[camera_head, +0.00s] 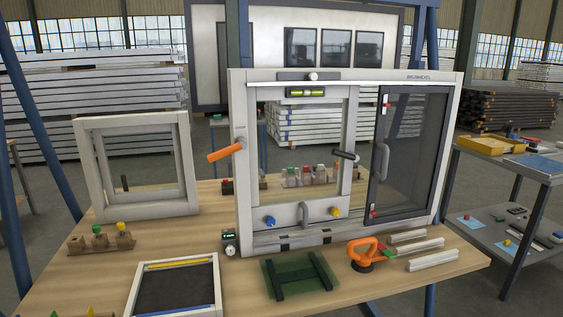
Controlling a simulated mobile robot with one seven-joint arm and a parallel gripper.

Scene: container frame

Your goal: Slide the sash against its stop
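A large light-grey window frame (242,200) stands upright on the wooden table. A dark-framed sash (410,152) fills its right part, close to the right jamb, with a grey pull handle (381,160) and red pieces at its left corners. A light-framed section (350,120) fills the left part, with a black handle (344,155) on its stile and a grey handle (304,213) on its bottom rail. A gap shows between the two. I cannot tell which part is the stop, or whether the dark sash touches the jamb. My gripper is not in view.
An orange lever (225,152) sticks out at the frame's left jamb. In front lie a green mat (298,262), an orange suction lifter (364,254) and pale strips (432,261). A smaller white frame (180,165) stands at left. A grey cart (510,165) stands right.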

